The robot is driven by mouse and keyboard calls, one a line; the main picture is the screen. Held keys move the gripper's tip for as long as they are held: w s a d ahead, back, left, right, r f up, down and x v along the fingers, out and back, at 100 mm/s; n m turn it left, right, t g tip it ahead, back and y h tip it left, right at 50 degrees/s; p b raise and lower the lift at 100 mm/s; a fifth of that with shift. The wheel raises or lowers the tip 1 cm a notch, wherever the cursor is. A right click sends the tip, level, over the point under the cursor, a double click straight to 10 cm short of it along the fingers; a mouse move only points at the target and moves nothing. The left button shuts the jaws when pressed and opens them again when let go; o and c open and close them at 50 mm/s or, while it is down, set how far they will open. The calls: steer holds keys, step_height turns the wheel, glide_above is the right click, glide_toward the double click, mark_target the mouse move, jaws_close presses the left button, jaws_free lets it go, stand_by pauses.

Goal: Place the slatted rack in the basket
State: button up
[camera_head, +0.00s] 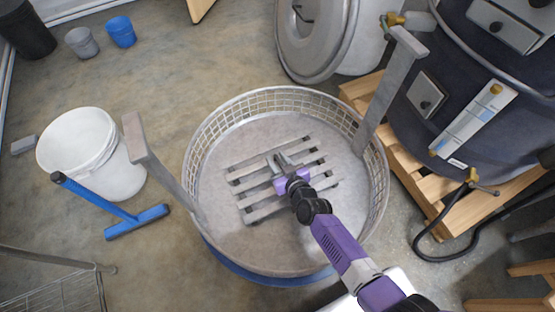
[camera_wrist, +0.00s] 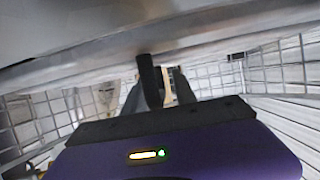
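The basket (camera_head: 201,140) is a wide round metal tub with a mesh wall and two upright arms, seen in the head view. The slatted rack (camera_head: 300,159), grey with several parallel slats, shows inside its rim. Whether it rests on the basket floor or hangs just above it is unclear. My gripper (camera_head: 278,162) is over the rack's middle, its two grey fingers a little apart at the slats. In the wrist view the fingers (camera_wrist: 158,92) reach up beside a dark post under a grey bar. Whether they grip the rack is not clear.
A white bucket (camera_head: 90,150) and a blue squeegee (camera_head: 125,214) are left of the basket. A large dark tank (camera_head: 450,120) on a wooden pallet (camera_head: 411,174) stands at right. A round metal lid (camera_head: 308,38) stands behind. Open floor lies at upper left.

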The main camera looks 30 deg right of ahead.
steer(key=shift+r, duration=0.2)
steer(key=shift+s+r+p, duration=0.15)
steer(key=shift+s+p, duration=0.2)
steer(key=shift+p, duration=0.1)
steer(key=p+v, duration=0.4)
steer(key=v, duration=0.7)
steer(key=shift+s, duration=0.1)
